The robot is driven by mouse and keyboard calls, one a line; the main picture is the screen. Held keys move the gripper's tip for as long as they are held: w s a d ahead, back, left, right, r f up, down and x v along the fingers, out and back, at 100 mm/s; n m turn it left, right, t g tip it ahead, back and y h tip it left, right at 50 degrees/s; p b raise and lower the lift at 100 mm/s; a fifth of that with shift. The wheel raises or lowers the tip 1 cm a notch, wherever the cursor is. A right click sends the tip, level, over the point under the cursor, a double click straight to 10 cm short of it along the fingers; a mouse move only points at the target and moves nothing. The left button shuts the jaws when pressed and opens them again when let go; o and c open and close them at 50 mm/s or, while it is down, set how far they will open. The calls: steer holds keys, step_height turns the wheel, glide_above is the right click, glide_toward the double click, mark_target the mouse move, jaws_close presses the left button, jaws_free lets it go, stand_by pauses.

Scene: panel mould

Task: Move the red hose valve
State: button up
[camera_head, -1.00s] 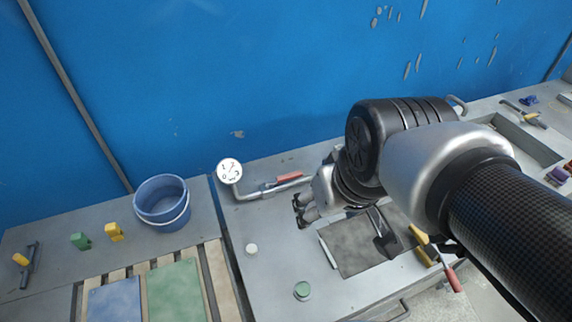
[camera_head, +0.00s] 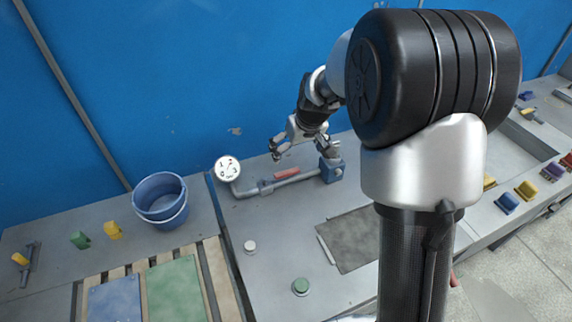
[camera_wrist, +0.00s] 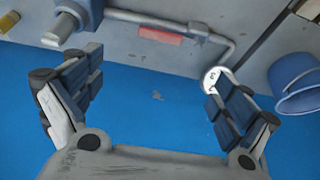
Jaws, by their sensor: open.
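The red valve handle (camera_head: 287,174) lies along the grey pipe (camera_head: 297,179) at the back of the bench, near the blue wall. In the wrist view the red handle (camera_wrist: 160,34) is near the top middle, beyond the fingertips. My gripper (camera_head: 302,151) is open and empty, above and behind the pipe. In the wrist view its two fingers (camera_wrist: 155,72) stand wide apart, and nothing is between them but blue wall. The handle looks parallel to the pipe. No contact shows between gripper and handle.
A round gauge (camera_head: 228,168) stands at the pipe's left end, and a blue-grey block (camera_head: 331,170) at its right end. A blue bucket (camera_head: 161,199) is to the left. The blue wall (camera_head: 200,80) is close behind my gripper. A dark grey plate (camera_head: 352,240) lies in front.

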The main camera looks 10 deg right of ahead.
mark_target(287, 172)
steer(key=b+x, duration=0.3)
steer(key=x, duration=1.2)
steer(key=shift+f+b, duration=0.3)
steer(key=shift+b, duration=0.05)
steer(key=c, duration=1.5)
steer(key=shift+s, duration=0.1)
steer(key=shift+c, duration=0.2)
